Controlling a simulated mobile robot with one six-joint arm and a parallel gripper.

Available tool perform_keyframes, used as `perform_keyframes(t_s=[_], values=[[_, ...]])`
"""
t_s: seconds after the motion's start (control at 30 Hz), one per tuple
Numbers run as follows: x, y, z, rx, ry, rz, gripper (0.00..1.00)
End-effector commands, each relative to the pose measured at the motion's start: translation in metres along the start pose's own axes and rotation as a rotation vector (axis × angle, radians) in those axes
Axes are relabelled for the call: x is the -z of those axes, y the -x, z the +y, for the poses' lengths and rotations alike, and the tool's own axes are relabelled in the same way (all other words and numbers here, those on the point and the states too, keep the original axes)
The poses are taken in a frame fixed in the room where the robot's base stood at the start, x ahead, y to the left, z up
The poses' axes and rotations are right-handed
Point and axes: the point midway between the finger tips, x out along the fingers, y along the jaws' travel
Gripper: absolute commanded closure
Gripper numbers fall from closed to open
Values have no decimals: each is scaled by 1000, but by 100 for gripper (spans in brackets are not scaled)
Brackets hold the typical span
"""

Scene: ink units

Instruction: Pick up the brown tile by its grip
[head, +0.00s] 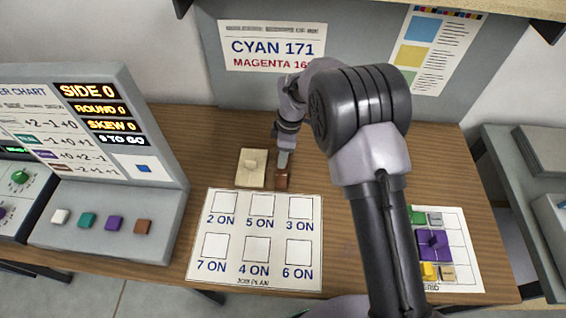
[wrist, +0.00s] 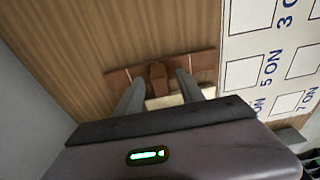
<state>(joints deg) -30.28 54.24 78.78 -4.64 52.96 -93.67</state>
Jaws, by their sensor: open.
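The brown tile (head: 281,184) lies on the wooden table just above the job plan sheet, partly hidden by my gripper in the head view. In the wrist view the brown tile (wrist: 121,79) is a long strip with a raised block grip (wrist: 158,72) at its middle. My gripper (head: 283,160) points down at it. In the wrist view the fingers (wrist: 159,80) are open, one on each side of the grip, with gaps visible. I cannot tell how far the tips are above the tile.
A cream tile (head: 251,180) with its own grip lies just left of the brown tile. The job plan sheet (head: 233,236) is in front. A grid sheet (head: 461,246) with colored tiles is at right. A sloped console (head: 165,206) with several small buttons stands at left.

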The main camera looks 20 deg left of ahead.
Motion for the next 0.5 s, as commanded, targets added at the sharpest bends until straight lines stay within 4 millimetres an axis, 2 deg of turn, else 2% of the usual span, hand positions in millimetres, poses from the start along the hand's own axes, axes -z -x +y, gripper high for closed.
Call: perform_keyframes(t_s=[0.1, 0.3, 0.33, 0.5], values=[[0, 2, 0, -1, 0, 0, 56], [0, 2, 0, -1, 0, 0, 96], [0, 2, 0, -1, 0, 0, 100], [0, 2, 0, -1, 1, 0, 100]])
